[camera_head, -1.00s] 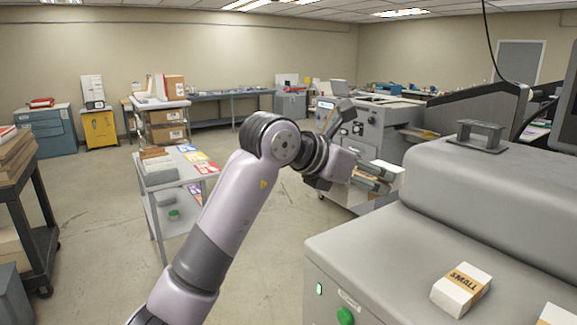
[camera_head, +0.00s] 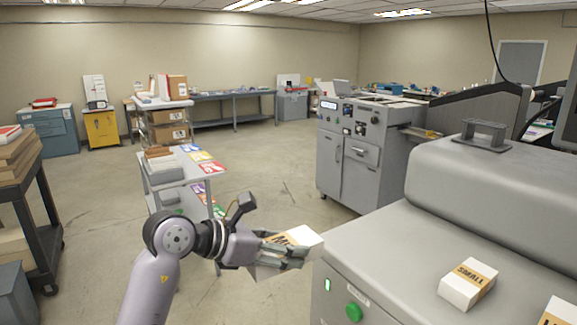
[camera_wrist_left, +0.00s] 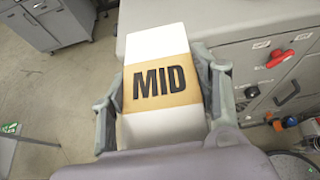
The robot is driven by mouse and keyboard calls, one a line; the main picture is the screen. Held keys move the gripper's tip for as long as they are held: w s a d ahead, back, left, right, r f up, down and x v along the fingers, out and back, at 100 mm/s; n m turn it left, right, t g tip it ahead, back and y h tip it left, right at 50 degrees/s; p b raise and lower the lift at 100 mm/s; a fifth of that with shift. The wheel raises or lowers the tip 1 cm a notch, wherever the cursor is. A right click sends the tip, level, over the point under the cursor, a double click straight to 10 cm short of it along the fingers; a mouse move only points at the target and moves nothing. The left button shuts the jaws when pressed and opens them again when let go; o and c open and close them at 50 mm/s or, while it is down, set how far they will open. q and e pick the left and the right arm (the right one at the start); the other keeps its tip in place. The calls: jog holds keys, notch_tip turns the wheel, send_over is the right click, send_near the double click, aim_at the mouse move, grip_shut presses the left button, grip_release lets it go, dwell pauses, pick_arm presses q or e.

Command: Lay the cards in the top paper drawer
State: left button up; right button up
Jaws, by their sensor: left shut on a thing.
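My left gripper (camera_head: 292,250) is shut on a white pack with a tan band (camera_wrist_left: 160,85) reading "MID". In the head view the pack (camera_head: 303,236) is held in the air, just left of the front corner of the near grey machine (camera_head: 390,250). In the left wrist view the fingers grip the pack from both sides. A similar pack marked "SMALL" (camera_head: 468,285) lies on the machine's top, and another banded pack (camera_head: 556,313) is cut off at the right edge. I cannot tell which drawer is the top paper drawer. My right gripper is not in view.
A grey cabinet machine (camera_head: 350,180) with doors and a small drawer stands behind. A trolley (camera_head: 190,185) with coloured sheets stands left of centre, a dark shelf cart (camera_head: 45,200) at far left. Blue drawers (camera_head: 50,135) stand by the back wall. Open floor lies between them.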

pick_arm(q)
jog(key=s+a+f, duration=1.3)
jog(key=s+a, duration=0.5)
jog(key=shift+f+n+t, duration=0.2)
jog(key=shift+n+t, duration=0.1)
jog(key=shift+d, duration=0.15)
